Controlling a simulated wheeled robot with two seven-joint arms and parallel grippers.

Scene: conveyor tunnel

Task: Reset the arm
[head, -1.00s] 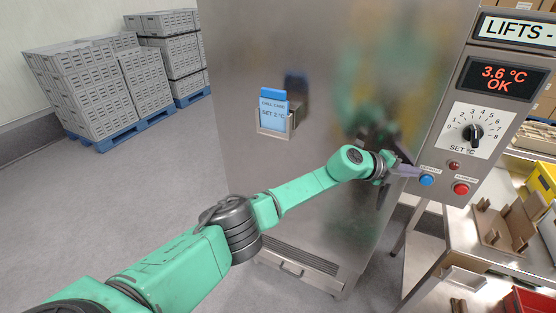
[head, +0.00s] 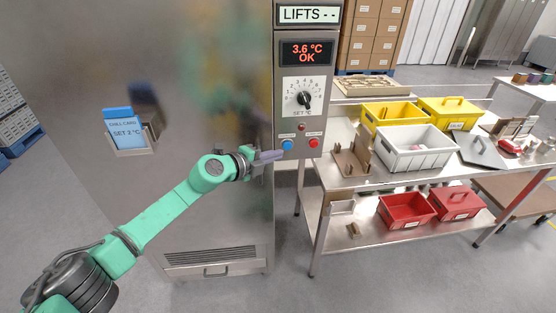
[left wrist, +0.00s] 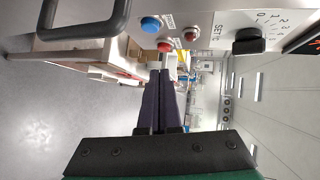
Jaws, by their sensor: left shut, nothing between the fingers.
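My left gripper (head: 268,156) is shut and empty, with its fingertips just left of the blue button (head: 287,144) on the control panel (head: 296,112). In the left wrist view its dark fingers (left wrist: 165,80) lie together, pointing past the blue button (left wrist: 150,25) and the red button (left wrist: 165,46). I cannot tell whether the tips touch the panel. My green left arm reaches in from the lower left. My right gripper is not in view.
The steel cabinet (head: 190,60) stands close behind my left arm, with a blue card (head: 123,128) in a holder. A steel table (head: 350,180) at right bears yellow bins (head: 390,112), a white bin (head: 412,160) and, on its lower shelf, red bins (head: 405,222). Grey floor is open at front.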

